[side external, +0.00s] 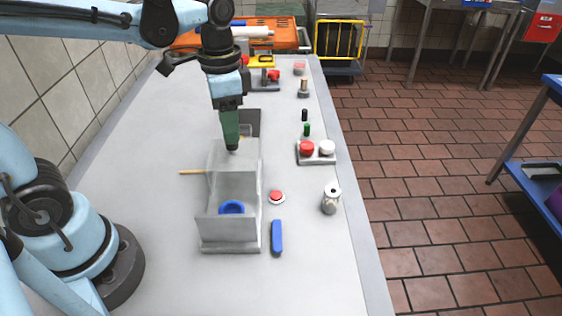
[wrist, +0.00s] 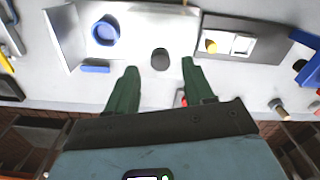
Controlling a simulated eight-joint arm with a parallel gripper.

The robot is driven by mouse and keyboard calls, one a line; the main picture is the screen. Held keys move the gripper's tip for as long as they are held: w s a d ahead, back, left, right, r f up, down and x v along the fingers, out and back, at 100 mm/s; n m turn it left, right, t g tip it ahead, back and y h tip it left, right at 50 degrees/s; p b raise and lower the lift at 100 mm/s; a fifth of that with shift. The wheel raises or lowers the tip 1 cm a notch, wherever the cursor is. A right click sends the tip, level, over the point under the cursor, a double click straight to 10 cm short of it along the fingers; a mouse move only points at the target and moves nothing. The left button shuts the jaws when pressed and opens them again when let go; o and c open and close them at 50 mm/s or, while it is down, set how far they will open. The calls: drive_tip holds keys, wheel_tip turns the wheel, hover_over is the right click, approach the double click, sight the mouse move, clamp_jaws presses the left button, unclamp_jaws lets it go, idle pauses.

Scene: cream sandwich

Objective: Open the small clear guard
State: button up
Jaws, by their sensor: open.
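A grey, partly see-through box-like fixture (side external: 231,235) stands on the bench, with upright panels and a blue ring (side external: 232,207) inside. Its pale, see-through upper part (side external: 236,160) may be the clear guard, but I cannot tell its edges or hinge clearly. My gripper (side external: 231,145) points down above the far end of this fixture; contact is unclear. In the wrist view my gripper (wrist: 159,73) has its two green fingers apart, with nothing held between them. The blue ring (wrist: 105,32) and a tilted metal panel (wrist: 66,38) lie to the left there.
A red button (side external: 277,196), a blue bar (side external: 277,237) and a can (side external: 331,199) sit right of the fixture. A block with red and white knobs (side external: 316,154) stands farther back. A thin yellow stick (side external: 193,172) shows at the left.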

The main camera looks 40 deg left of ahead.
wheel_tip(320, 180, up, 9)
idle(0.5)
hover_over(234, 159)
drive_tip(key=w+a, duration=0.1)
drive_tip(key=a, duration=0.1)
drive_tip(key=shift+d+f, duration=0.2)
drive_tip(key=shift+f, duration=5.75)
drive_tip(key=shift+r, duration=0.1)
wheel_tip(234, 159, up, 12)
drive_tip(key=shift+f, duration=6.15)
drive_tip(key=shift+s+d, duration=0.25)
drive_tip(key=shift+d, duration=0.05)
